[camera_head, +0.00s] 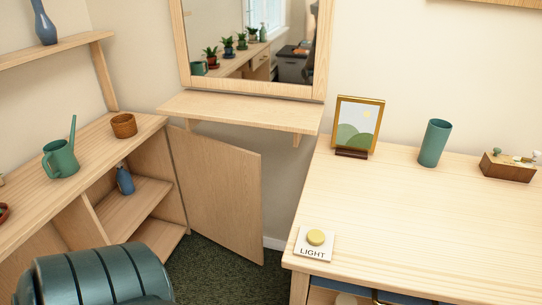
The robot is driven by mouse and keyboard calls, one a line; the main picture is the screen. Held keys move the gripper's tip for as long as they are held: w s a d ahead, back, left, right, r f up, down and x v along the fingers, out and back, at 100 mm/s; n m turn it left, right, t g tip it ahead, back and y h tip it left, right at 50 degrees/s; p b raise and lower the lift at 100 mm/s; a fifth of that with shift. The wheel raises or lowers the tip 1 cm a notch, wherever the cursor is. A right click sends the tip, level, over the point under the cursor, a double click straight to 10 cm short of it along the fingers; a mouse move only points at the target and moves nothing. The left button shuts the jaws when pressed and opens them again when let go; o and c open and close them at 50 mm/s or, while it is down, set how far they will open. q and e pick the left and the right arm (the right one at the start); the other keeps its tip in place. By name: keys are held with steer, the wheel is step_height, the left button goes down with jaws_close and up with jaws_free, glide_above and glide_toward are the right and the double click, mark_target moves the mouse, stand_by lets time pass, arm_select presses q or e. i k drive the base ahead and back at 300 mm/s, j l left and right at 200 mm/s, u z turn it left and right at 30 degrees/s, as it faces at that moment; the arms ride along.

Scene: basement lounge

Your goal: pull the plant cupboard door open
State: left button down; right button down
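The light wood cupboard door (218,195) stands swung out from the right end of the low cupboard (95,130) on the left. It stands upright, clear of the front, below a wall shelf. The cupboard's inside shows beside it, with a shelf (128,205) and a blue bottle (125,180) on it. No handle shows on the visible face of the door. Neither of my grippers is in view.
A ribbed teal rounded shape (95,275), perhaps a chair back, fills the bottom left before the cupboard. A desk (420,210) with a light button (316,238) stands right. Dark green carpet (215,270) shows between. A mirror (250,88) hangs above the wall shelf (240,112).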

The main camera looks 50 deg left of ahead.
mark_target(220, 182)
steer(key=k+j, duration=0.35)
steer(key=j, duration=0.15)
steer(key=k+j, duration=0.3)
steer(key=j, duration=0.2)
steer(key=k+j, duration=0.35)
steer(key=j, duration=0.15)
